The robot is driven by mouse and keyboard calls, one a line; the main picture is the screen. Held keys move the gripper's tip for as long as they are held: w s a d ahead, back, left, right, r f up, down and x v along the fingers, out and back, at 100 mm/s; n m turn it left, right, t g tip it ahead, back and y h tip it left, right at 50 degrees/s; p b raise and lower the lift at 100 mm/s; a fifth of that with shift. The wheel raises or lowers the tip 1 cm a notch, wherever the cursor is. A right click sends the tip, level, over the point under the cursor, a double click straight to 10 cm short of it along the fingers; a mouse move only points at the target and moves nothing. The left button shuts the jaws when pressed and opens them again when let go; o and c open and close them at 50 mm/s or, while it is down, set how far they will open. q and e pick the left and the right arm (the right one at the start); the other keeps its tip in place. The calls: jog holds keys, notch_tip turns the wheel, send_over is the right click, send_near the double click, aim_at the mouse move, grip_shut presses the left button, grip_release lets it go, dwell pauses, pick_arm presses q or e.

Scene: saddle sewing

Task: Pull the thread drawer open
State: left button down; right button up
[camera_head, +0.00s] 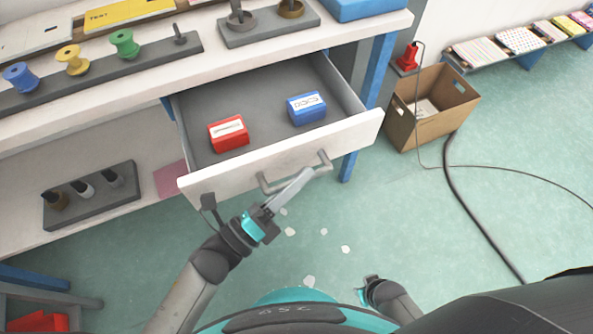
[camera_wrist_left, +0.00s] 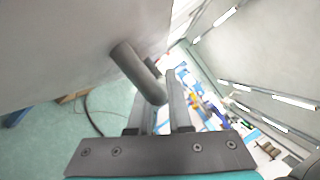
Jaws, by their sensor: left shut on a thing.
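The thread drawer (camera_head: 283,157) is pulled out from under the white bench top, with its grey inside exposed. A red box (camera_head: 228,133) and a blue box (camera_head: 307,108) with white labels lie in it. A grey bar handle (camera_head: 268,187) runs along its white front. My left gripper (camera_head: 303,179) is at the handle and shut on it. In the left wrist view the handle (camera_wrist_left: 138,70) reaches in to the fingers (camera_wrist_left: 162,108). Part of my right arm's end shows low in the head view (camera_head: 370,287); its fingers cannot be made out.
A spool rack (camera_head: 150,52) with blue, yellow and green spools stands on the bench. A grey tool holder (camera_head: 92,195) is on the lower shelf. A blue bench leg (camera_head: 348,165), a cardboard box (camera_head: 430,115) and a black cable (camera_head: 460,200) are to the right. White scraps dot the floor.

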pick_arm(q)
jog(key=c, duration=0.8)
grip_release()
jog(key=shift+c, duration=0.2)
jog(key=shift+a, duration=0.1)
jog(key=v, duration=1.5)
pick_arm(e)
jog(key=shift+s+d+f, duration=0.2)
jog(key=shift+s+d, duration=0.15)
jog(key=shift+s, duration=0.05)
pick_arm(q)
jog(key=shift+f, duration=0.1)
